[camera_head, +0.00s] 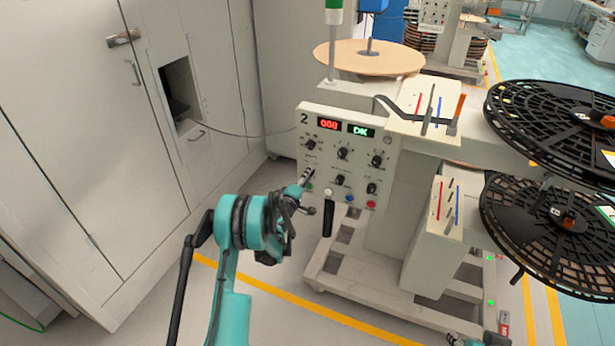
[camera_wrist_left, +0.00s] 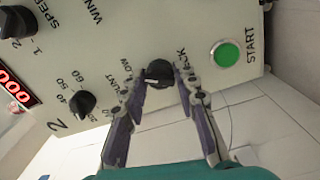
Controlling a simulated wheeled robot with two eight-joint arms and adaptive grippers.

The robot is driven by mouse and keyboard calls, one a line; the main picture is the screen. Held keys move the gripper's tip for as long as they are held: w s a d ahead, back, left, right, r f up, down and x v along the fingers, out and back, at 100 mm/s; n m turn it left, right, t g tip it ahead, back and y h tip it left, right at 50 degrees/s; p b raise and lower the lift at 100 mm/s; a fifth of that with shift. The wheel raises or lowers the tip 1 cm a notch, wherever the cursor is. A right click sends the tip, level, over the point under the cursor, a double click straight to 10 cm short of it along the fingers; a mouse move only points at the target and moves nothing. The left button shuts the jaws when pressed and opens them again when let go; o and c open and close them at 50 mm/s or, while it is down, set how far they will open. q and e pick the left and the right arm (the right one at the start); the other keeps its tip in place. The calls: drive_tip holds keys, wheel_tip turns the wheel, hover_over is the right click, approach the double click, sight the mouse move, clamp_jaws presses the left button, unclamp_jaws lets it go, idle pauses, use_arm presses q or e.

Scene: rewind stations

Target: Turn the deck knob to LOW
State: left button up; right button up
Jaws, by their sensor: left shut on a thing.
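The deck knob (camera_wrist_left: 158,73) is a small black knob on the pale control panel (camera_head: 349,143). In the left wrist view it sits between the two fingers of my left gripper (camera_wrist_left: 160,80), which touch it from both sides. The word LOW and parts of other labels show around it, partly covered by the fingers. In the head view my left gripper (camera_head: 307,178) reaches the panel's lower left and hides the knob. Its exact pointer position is hard to read.
A green START button (camera_wrist_left: 225,54) is close beside the fingers. Other black knobs (camera_head: 343,153) and a red button (camera_head: 370,204) share the panel. Displays above read red digits and OK. Large black reels (camera_head: 556,125) stand right, grey cabinets (camera_head: 75,140) left.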

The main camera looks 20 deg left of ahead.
use_arm(q)
drive_tip(key=o, duration=1.1)
drive_tip(key=shift+s, duration=0.1)
drive_tip(key=s, duration=0.7)
drive_tip(key=shift+s, duration=0.15)
